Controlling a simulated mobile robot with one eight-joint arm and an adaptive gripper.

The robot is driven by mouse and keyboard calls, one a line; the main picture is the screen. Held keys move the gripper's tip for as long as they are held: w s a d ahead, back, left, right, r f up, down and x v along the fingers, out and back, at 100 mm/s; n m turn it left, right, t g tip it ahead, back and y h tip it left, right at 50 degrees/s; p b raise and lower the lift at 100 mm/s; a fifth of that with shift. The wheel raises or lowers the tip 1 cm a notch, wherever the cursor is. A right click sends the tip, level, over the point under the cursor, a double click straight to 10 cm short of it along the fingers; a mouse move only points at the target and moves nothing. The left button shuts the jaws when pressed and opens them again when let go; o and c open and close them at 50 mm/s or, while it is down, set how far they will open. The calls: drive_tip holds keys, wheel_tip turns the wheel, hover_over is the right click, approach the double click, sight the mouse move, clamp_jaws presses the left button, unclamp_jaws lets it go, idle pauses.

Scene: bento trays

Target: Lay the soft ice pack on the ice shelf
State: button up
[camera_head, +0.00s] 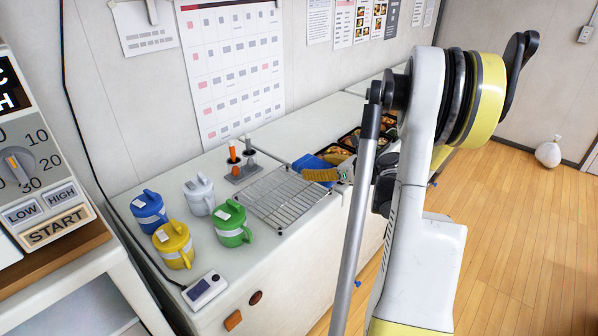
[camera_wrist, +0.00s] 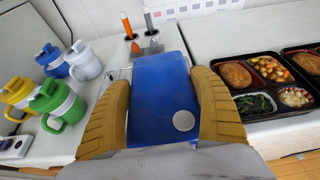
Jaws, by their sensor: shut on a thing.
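The soft ice pack (camera_wrist: 158,88) is a flat blue slab with a pale round spot. My gripper (camera_wrist: 160,80) has its two ribbed yellow fingers on either side of the pack and is shut on it. In the head view my gripper (camera_head: 318,174) holds the pack (camera_head: 308,162) near the right end of a wire rack (camera_head: 283,198), which looks like the ice shelf. In the wrist view the pack hides most of the rack (camera_wrist: 118,74). I cannot tell exactly how high the pack is.
Blue (camera_head: 149,209), white (camera_head: 199,194), yellow (camera_head: 173,246) and green (camera_head: 231,224) jugs stand left of the rack. A holder (camera_head: 242,171) with upright pens or tools stands behind it. Bento trays (camera_wrist: 262,82) lie to the right. A small device (camera_head: 205,290) sits at the front.

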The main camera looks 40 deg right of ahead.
sight(318, 161)
drive_tip(key=shift+s+d+r+p, duration=0.3)
drive_tip(key=shift+s+d+r, duration=0.65)
drive_tip(key=shift+s+d, duration=0.15)
drive_tip(key=w+a+r, duration=0.1)
drive_tip(key=w+a, duration=0.2)
drive_tip(key=a, duration=0.8)
drive_tip(key=w+a+r+n+y, duration=0.1)
drive_tip(key=w+a, duration=0.2)
drive_tip(key=a, duration=0.8)
drive_tip(key=w+a+r+n+y, duration=0.1)
drive_tip(key=w+a, duration=0.2)
drive_tip(key=a, duration=0.8)
drive_tip(key=shift+w+a+r, duration=0.1)
drive_tip(key=shift+w+r, duration=0.05)
drive_tip(key=shift+r, duration=0.05)
drive_tip(key=s+a+r+y, duration=0.1)
drive_tip(key=s+a, duration=0.1)
drive_tip(key=a, duration=0.7)
drive_tip(key=shift+a+n+g, duration=0.2)
drive_tip(key=shift+n+g, duration=0.1)
drive_tip(key=shift+s, duration=0.1)
